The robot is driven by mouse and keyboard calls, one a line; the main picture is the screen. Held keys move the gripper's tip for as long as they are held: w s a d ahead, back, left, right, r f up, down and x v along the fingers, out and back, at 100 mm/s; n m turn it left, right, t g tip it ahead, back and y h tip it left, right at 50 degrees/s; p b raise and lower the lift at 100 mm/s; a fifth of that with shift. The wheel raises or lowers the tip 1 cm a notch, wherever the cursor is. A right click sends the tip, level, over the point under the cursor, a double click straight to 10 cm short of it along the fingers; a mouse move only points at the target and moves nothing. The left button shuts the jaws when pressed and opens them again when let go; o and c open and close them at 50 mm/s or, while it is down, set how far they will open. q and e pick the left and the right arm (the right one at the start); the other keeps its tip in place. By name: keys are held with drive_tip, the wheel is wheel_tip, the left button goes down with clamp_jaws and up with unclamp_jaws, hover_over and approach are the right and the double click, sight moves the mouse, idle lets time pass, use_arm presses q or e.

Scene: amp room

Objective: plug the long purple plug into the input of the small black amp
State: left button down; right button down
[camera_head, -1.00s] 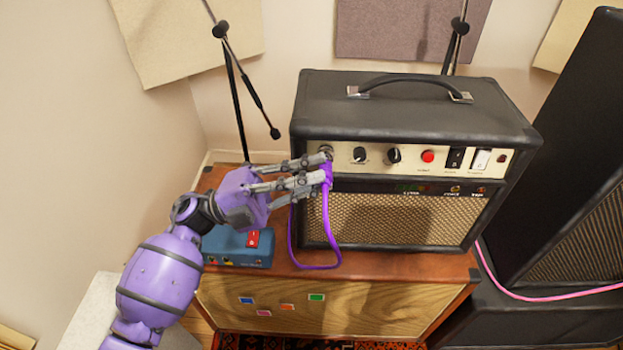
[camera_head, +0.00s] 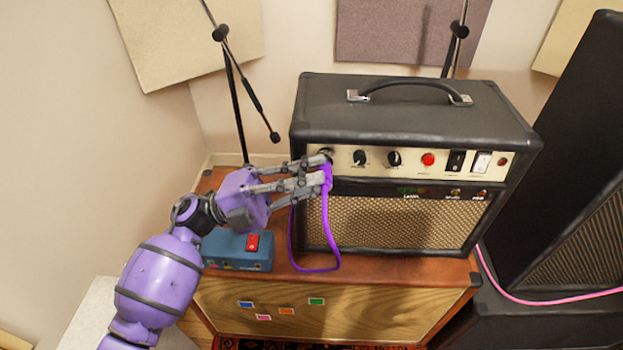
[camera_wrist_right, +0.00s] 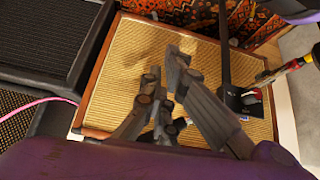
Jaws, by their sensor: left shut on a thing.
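The small black amp (camera_head: 415,112) stands on a wood-fronted cabinet, with its cream control panel facing me. My left gripper (camera_head: 327,172) is shut on the long purple plug (camera_head: 328,181), at the left end of that panel. The input jack (camera_head: 326,154) is just above the plug and partly covered by the fingers. I cannot tell whether the plug's tip is in it. The purple cable (camera_head: 334,240) loops down from the plug in front of the grille. My right gripper (camera_wrist_right: 163,66) shows in the right wrist view, its fingers apart with nothing held between them.
A blue pedal box (camera_head: 237,250) with a red switch sits on the wood-fronted cabinet (camera_head: 375,310), left of the amp. A black microphone stand (camera_head: 236,95) is behind it. Tall black speakers (camera_head: 560,150) with a pink cable (camera_head: 545,298) stand at the right.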

use_arm(q)
drive_tip(key=shift+w, duration=0.3)
idle(0.4)
drive_tip(key=c, duration=1.6)
unclamp_jaws()
drive_tip(key=shift+o, duration=0.2)
drive_tip(key=shift+f, duration=0.1)
